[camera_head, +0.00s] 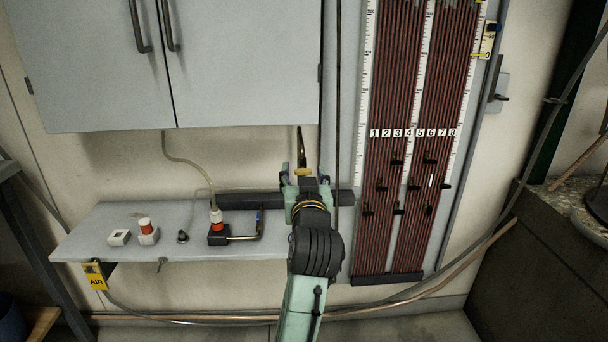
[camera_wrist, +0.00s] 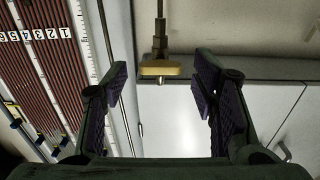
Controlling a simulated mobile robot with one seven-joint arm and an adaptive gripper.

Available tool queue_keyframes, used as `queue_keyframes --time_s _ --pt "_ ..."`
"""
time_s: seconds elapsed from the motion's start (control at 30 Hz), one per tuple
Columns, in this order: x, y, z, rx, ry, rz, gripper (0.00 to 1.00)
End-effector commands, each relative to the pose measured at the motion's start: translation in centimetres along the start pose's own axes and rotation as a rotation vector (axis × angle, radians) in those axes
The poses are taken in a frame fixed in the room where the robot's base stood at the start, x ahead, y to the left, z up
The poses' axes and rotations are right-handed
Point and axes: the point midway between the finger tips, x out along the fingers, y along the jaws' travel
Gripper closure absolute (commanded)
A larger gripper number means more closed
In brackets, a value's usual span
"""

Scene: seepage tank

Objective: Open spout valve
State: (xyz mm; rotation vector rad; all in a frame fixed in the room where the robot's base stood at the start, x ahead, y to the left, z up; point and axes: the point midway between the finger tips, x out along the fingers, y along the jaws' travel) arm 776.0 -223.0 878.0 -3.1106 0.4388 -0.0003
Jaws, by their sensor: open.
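A yellow valve handle (camera_head: 303,172) shows in the head view just beyond my gripper, on a dark and brass-coloured stem under the wall cabinet. In the wrist view the yellow handle (camera_wrist: 160,71) is a short flat bar at upper centre, on a dark fitting. My gripper (camera_head: 305,175) is open. In the wrist view its two purple-padded fingers (camera_wrist: 160,90) stand wide apart, with the handle seen between them. I see no contact with either finger. My gripper and arm hide part of the area below the handle in the head view.
The manometer board (camera_head: 410,180) with red tubes stands close to the right of my gripper. The wall cabinet (camera_head: 240,70) hangs above. The grey shelf (camera_head: 110,225), on the left, holds small fittings, a bent metal tube and an orange-capped part.

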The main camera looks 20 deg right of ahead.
Motion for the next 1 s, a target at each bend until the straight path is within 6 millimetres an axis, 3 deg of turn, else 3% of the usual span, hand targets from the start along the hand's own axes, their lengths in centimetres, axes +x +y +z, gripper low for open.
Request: queue_keyframes --time_s 0.23,0.9,1.0 --pt "0.03 -0.01 -0.01 0.0 0.0 0.0 0.48" --pt "0.01 -0.02 0.01 0.0 -0.001 -0.001 0.93" --pt "0.0 -0.02 0.0 0.0 -0.001 -0.001 0.95"
